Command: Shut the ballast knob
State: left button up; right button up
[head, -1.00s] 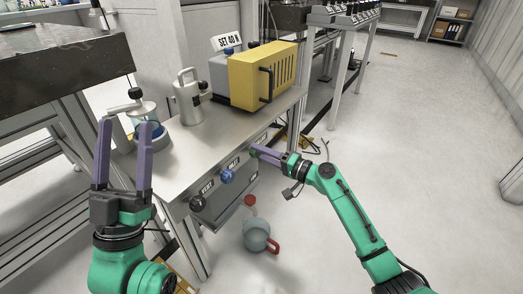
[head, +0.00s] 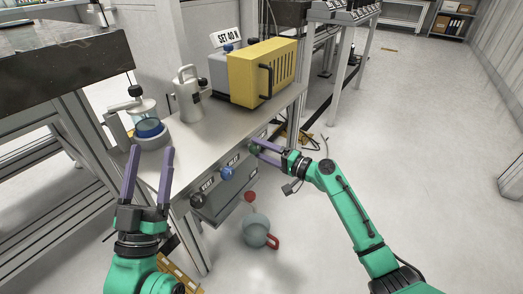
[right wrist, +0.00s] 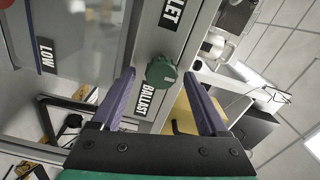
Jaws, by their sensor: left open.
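The ballast knob is a small green knob beside the BALLAST label; it shows clearly in the right wrist view (right wrist: 160,72) on the grey front panel. My right gripper (right wrist: 159,78) is open, with one purple finger on each side of the knob and visible gaps between. In the head view my right gripper (head: 254,149) is at the far end of the panel's knob row. My left gripper (head: 149,162) is open and empty, with its fingers pointing up in front of the bench's left end.
A blue knob (head: 226,173) and a black knob (head: 198,201) sit along the same panel. A grey pot (head: 256,229) is below the panel.

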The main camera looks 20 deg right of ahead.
jog(key=shift+s+d, duration=0.2)
jog(key=shift+s, duration=0.05)
pick_arm(q)
notch_tip(320, 180, up, 6)
jog(key=s+a+m+t+h, duration=0.1)
jog(key=shift+s+h+b, duration=0.3)
jog(key=shift+s+h, duration=0.1)
pick_arm(e)
jog(key=v, duration=1.4)
pick_arm(q)
jog(key=shift+f+t+y, duration=0.1)
jog(key=shift+t+y, duration=0.2)
pick_arm(e)
jog(key=shift+a, duration=0.1)
